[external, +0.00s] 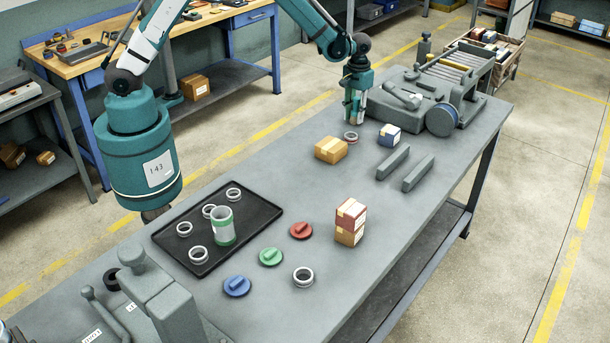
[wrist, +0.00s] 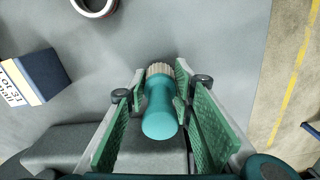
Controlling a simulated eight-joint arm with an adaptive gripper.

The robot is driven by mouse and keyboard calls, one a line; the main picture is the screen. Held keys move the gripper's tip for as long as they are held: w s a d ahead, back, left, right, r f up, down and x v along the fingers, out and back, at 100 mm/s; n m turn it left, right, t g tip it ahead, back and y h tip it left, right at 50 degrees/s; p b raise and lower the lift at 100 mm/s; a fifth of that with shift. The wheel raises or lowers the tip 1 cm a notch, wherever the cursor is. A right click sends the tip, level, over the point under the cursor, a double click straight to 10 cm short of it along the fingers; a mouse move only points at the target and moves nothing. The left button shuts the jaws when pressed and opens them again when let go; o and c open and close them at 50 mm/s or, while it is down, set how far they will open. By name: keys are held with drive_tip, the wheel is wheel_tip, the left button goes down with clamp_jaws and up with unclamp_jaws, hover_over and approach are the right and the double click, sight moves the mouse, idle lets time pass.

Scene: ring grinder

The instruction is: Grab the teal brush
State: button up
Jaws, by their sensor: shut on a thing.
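The teal brush (wrist: 160,112) shows in the wrist view, between the two green-padded fingers of my gripper (wrist: 160,85). Its rounded teal handle points toward the camera, and its pale bristles are at the far end. The fingers are shut on it. In the external view my gripper (external: 354,108) is at the far end of the grey table, beside the grey machine, pointing down. The brush is hard to make out there between the fingers.
The grey roller machine (external: 435,92) stands just right of my gripper. A metal ring (external: 351,136), a blue-and-white box (external: 389,135) and an orange box (external: 331,150) lie near it. A black tray (external: 262,222) with rings and a cup is closer. Mid-table has free room.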

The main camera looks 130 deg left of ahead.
sight(356, 98)
drive_tip(key=shift+r, duration=5.05)
